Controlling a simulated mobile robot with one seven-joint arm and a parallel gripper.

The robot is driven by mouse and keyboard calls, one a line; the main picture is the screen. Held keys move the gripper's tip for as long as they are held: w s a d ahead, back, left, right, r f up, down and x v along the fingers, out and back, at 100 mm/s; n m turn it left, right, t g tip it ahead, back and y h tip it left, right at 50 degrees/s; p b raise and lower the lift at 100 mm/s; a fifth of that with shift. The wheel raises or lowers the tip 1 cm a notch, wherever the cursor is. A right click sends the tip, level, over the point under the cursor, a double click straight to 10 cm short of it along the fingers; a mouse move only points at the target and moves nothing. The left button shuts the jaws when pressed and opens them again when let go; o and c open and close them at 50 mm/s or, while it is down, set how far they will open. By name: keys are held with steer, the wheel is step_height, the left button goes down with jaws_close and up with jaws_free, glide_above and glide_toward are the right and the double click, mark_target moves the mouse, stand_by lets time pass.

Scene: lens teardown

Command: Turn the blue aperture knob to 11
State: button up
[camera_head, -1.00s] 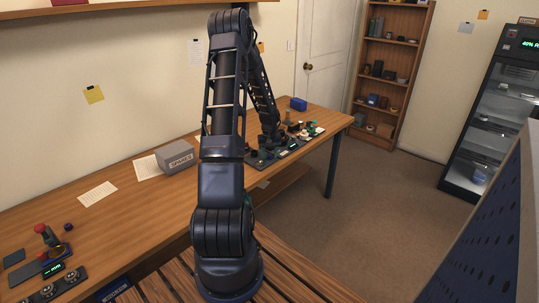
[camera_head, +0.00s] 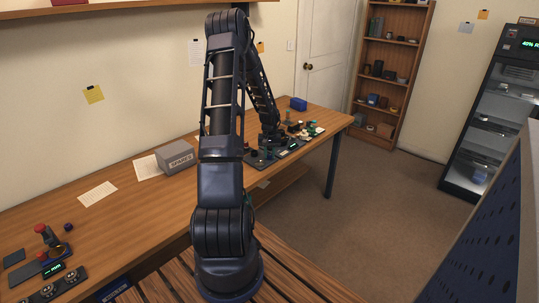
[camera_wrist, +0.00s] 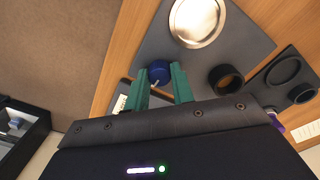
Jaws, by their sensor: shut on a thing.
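The blue aperture knob (camera_wrist: 158,72) shows in the wrist view, between the green fingertips of my gripper (camera_wrist: 161,78). The gripper is shut on it. A pale pointer mark shows on the knob, but I cannot read what it points at. In the head view my gripper (camera_head: 268,143) is low over the dark equipment at the far end of the workbench. The knob cannot be told apart there.
A round silver disc (camera_wrist: 197,20) lies on a grey plate near the knob. A dark ring (camera_wrist: 226,80) and a tray with round recesses (camera_wrist: 285,72) are to the right.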

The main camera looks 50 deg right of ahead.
mark_target(269, 155)
steer(key=m, duration=0.4)
steer(key=shift+m, duration=0.7)
steer(key=o, duration=1)
step_height(269, 155, up, 11)
stand_by(0.6)
